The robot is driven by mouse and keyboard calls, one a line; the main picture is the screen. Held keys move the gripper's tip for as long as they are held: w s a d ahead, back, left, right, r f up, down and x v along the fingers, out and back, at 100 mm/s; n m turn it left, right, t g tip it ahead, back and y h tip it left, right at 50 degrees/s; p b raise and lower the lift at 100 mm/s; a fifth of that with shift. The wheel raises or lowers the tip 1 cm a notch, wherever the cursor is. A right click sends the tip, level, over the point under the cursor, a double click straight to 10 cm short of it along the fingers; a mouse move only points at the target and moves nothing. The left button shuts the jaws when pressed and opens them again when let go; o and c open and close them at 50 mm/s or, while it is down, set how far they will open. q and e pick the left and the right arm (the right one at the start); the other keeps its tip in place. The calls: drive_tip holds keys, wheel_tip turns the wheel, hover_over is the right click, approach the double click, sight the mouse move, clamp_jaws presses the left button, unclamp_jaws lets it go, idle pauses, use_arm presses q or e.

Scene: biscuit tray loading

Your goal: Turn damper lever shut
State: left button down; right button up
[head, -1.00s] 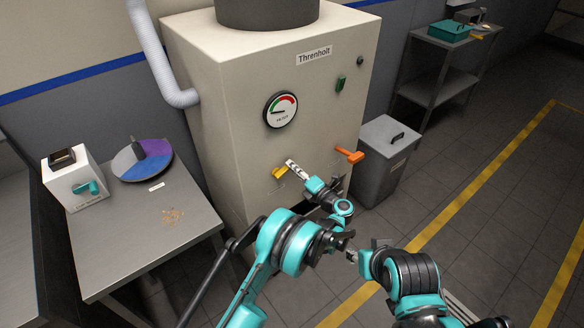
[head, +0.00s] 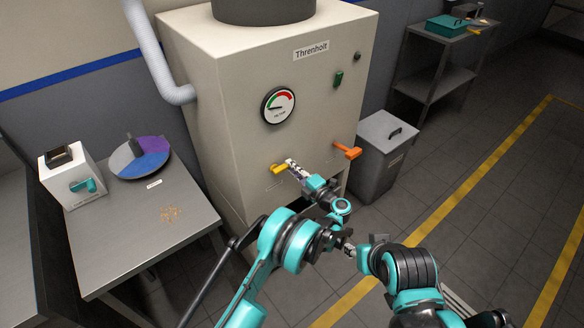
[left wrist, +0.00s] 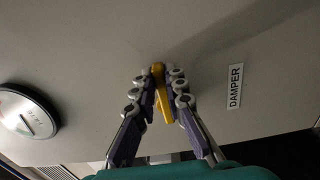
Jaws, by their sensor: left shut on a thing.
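The yellow damper lever (head: 278,168) is on the front of the large cream cabinet (head: 235,120). My left gripper (head: 290,164) is at the lever, its fingers against the cabinet front. In the left wrist view the lever (left wrist: 166,108) lies between the two fingers of my left gripper (left wrist: 158,76), which is shut on it. A "DAMPER" label (left wrist: 235,86) is on the panel to the right there. My right gripper (head: 349,249) is low in the head view, partly hidden among the arm links, away from the cabinet; its jaws are unclear.
An orange lever (head: 347,151) is on the cabinet to the right of my left gripper. A round gauge (head: 278,105) is above. A grey bin (head: 388,148) stands right of the cabinet. A steel table (head: 150,235) at left holds a white box (head: 70,178) and a coloured disc (head: 154,163).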

use_arm(q)
drive_tip(key=c, duration=1.6)
unclamp_jaws()
drive_tip(key=shift+o, duration=0.2)
wheel_tip(320, 180, up, 10)
